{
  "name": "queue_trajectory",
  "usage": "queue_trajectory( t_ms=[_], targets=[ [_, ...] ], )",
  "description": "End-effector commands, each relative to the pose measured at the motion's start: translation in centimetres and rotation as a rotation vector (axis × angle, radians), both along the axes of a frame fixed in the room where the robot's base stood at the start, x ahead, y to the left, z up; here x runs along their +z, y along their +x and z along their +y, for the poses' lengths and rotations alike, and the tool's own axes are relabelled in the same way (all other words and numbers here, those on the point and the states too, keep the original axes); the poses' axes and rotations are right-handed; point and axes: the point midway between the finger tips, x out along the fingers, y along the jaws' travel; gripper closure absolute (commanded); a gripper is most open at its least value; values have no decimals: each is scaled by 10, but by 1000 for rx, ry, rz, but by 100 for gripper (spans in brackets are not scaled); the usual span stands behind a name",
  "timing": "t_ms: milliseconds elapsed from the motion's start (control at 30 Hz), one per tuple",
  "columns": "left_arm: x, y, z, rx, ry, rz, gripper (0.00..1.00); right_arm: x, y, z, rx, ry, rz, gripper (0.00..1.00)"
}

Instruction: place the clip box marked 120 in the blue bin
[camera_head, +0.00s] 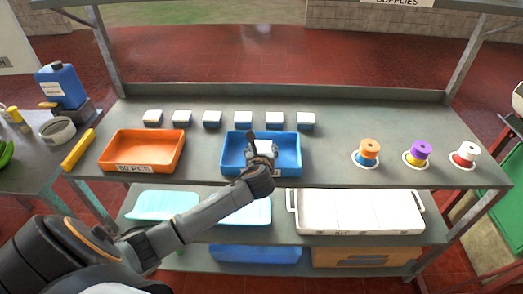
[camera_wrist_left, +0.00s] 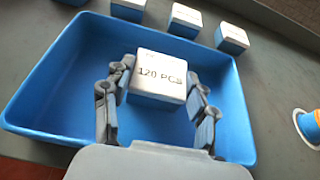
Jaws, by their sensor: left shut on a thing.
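The clip box (camera_wrist_left: 158,76) has a white lid that reads "120 PCS" in the left wrist view. My left gripper (camera_wrist_left: 155,105) is shut on it, with a finger on each side. The held box is over or inside the blue bin (camera_wrist_left: 52,88); I cannot tell if it touches the bin floor. In the head view, my left gripper (camera_head: 262,150) reaches into the blue bin (camera_head: 228,155), and the white top of the clip box (camera_head: 266,146) shows partly behind the fingers. The right gripper is not in view.
A row of several white-topped boxes (camera_head: 212,118) stands behind the bins. An orange bin (camera_head: 143,145) marked "50 PCS" is to the left. Three spools (camera_head: 416,154) stand at the right. The shelf between the blue bin and the spools is clear.

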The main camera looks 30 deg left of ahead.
Motion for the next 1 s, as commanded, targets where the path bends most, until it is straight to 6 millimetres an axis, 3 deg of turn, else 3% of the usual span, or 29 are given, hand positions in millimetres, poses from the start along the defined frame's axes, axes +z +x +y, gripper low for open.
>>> queue_trajectory(
  t_ms=[467,500,600,1000],
  targets=[
    [-12,0,0,0,1,-3,74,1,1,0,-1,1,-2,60],
    [-12,0,0,0,1,-3,36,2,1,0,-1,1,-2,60],
    [-12,0,0,0,1,-3,20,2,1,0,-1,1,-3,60],
    [-8,-1,-1,0,0,-4,20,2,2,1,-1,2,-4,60]
  ],
)
